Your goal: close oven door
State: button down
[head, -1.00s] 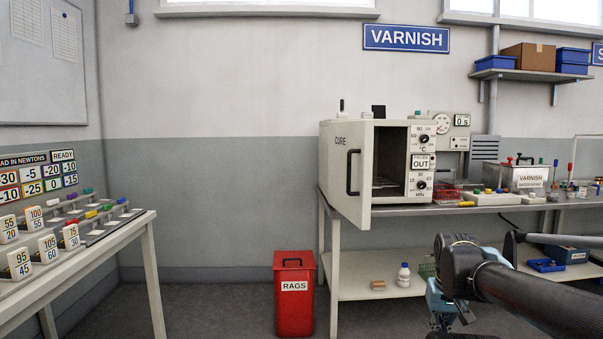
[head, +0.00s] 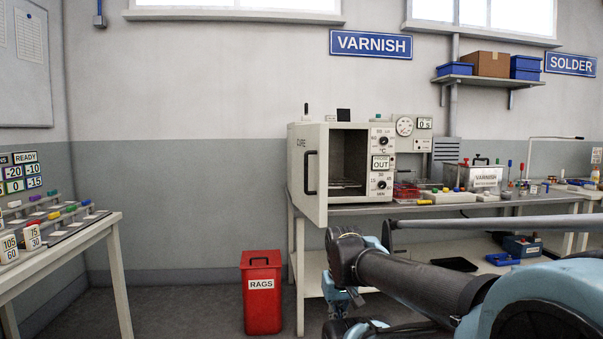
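The white oven (head: 384,140) labelled CURE stands on the bench below the VARNISH sign. Its door (head: 316,199) is open, swung out toward me at the left side of the dark cavity (head: 349,155). A black vertical handle (head: 309,173) is on the door's outer face, which faces left. A rack shows inside the cavity. My gripper (head: 345,298) is low in the picture, in front of the bench and below the oven, apart from the door. It is partly hidden behind my wrist and its fingers cannot be made out.
The bench (head: 345,211) runs right from the oven with a varnish tank (head: 483,177) and small items. A red RAGS bin (head: 261,292) stands on the floor left of the bench.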

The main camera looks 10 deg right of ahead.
aim_at(310, 141)
jog(key=u, duration=0.05)
jog(key=i, duration=1)
jog(key=z, duration=0.05)
